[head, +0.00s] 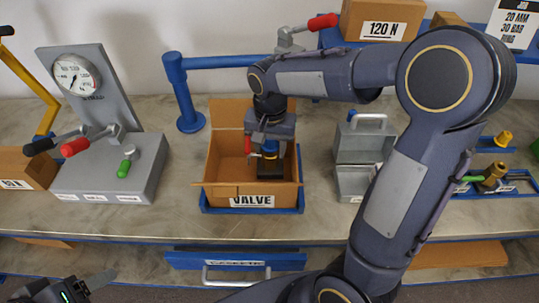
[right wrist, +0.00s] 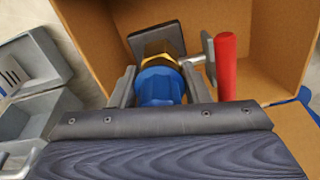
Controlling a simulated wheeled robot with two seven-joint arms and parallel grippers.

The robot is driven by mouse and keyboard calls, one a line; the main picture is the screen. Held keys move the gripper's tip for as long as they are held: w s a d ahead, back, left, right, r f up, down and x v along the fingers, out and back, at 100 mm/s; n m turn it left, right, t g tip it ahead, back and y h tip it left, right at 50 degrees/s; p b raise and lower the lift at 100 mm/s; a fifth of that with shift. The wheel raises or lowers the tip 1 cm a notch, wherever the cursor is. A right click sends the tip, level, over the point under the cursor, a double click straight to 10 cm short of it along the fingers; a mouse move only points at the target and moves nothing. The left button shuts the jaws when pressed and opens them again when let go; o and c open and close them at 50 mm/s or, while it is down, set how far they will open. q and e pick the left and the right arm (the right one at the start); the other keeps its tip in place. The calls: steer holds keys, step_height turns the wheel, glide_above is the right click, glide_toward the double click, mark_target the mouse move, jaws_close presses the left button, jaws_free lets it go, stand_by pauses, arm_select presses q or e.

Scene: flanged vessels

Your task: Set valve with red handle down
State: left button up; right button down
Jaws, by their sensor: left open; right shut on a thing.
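The valve has a blue body (right wrist: 160,86) with a brass collar, a dark square flange (right wrist: 157,40) and a red handle (right wrist: 226,62). In the head view the valve (head: 269,149) is inside the cardboard box labelled VALVE (head: 223,191), with its red handle (head: 247,145) to the left. My right gripper (head: 269,140) reaches down into the box and is shut on the valve's blue part. It also shows in the right wrist view (right wrist: 155,88), a finger on each side of the blue part. The flange's contact with the box floor is unclear. My left gripper (head: 62,292) is open at the bottom left, away from the box.
A gauge panel (head: 100,90) with red, black and green handles stands left. A grey open case (head: 358,150) is right of the box. A brass-and-green valve (head: 491,177) lies far right. A blue rail (head: 240,62) runs behind the box. Bench space in front is clear.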

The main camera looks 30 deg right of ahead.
mark_target(270, 156)
steer(key=shift+f, duration=1.55)
steer(key=shift+f, duration=0.1)
steer(key=c, duration=0.8)
jaws_free()
step_height(270, 156, up, 12)
steer(key=shift+r, duration=0.1)
